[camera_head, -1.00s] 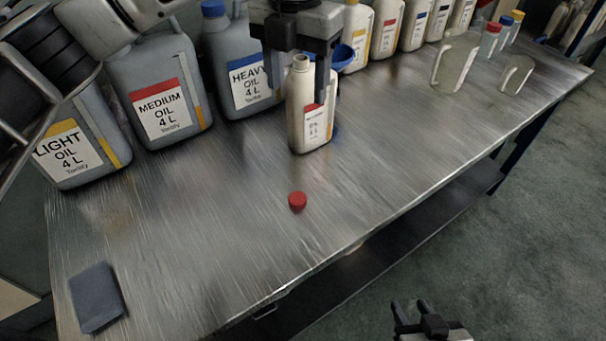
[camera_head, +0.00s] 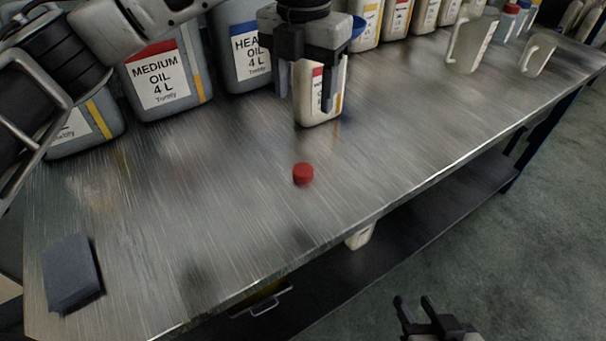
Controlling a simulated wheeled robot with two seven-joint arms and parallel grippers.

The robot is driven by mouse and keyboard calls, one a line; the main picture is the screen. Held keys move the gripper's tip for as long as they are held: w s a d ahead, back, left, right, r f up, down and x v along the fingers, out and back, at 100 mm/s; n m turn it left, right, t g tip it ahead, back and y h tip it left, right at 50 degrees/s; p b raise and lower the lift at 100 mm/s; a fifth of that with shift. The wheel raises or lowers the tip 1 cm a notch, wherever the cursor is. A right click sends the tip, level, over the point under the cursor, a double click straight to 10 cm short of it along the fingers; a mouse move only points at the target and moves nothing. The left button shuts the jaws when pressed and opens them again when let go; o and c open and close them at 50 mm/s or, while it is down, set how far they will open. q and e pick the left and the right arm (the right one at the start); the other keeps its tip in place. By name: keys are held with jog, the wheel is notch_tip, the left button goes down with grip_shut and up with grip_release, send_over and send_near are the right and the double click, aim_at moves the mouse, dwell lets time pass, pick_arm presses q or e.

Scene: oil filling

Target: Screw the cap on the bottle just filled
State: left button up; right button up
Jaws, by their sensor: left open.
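The small off-white bottle (camera_head: 318,112) with a red-topped label stands upright on the metal bench. My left gripper (camera_head: 306,100) is open over the bottle's upper part and hides its mouth. One finger is at the bottle's left side and the other is in front of its right part; I cannot tell whether they touch it. The red cap (camera_head: 303,174) lies on the bench in front of the bottle, apart from it. My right gripper (camera_head: 414,301) is low at the bottom edge, open and empty, away from the bench.
Large grey oil canisters, medium (camera_head: 164,80) and heavy (camera_head: 243,50), stand behind left. Several white bottles (camera_head: 394,18) line the back. Clear jugs (camera_head: 472,42) stand at right. The bench front (camera_head: 245,240) is mostly clear.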

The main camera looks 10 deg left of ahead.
pick_arm(q)
send_over(303, 169)
notch_tip(303, 169, down, 11)
jog(key=shift+r, duration=0.1)
dwell(0.4)
jog(key=shift+f+p, duration=0.35)
jog(key=shift+f, duration=2.25)
jog(key=c, duration=1.1)
